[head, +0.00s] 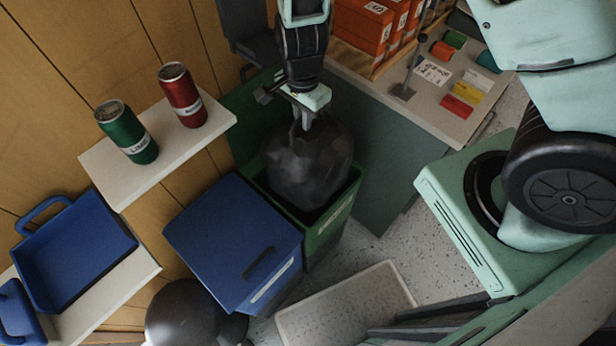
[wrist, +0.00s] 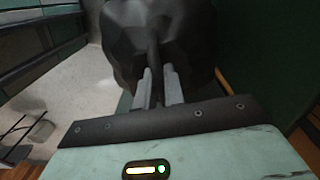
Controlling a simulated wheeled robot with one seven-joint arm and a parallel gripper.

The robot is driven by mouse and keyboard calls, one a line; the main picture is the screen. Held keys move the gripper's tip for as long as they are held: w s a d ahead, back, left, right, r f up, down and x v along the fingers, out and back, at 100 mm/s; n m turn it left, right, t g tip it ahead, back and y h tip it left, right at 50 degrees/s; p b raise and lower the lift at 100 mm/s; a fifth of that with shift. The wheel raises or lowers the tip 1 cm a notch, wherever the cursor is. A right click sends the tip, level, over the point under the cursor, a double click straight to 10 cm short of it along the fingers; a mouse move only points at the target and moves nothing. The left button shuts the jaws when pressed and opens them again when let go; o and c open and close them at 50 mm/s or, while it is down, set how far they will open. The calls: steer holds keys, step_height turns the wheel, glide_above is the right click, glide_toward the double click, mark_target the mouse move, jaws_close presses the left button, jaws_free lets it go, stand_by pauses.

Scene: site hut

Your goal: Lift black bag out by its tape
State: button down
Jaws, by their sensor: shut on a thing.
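The black bag (head: 308,168) sits in the open mouth of the green bin (head: 316,232), its upper part showing above the rim and its bottom hidden inside. My gripper (head: 305,118) is above the bag, pointing down, shut at the bag's gathered top. In the wrist view the black bag (wrist: 150,40) fills the top middle, and a dark strip, seemingly its tape (wrist: 154,60), runs between the fingers of my gripper (wrist: 158,80).
A blue lidded bin (head: 235,235) stands left of the green bin. A shelf with a green can (head: 128,132) and a red can (head: 183,95) is on the left wall. A desk (head: 420,110) is close on the right. A pale tray (head: 345,305) lies on the floor in front.

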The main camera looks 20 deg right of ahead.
steer(key=shift+r+p, duration=1.9)
steer(key=shift+r, duration=0.3)
steer(key=shift+s, duration=0.1)
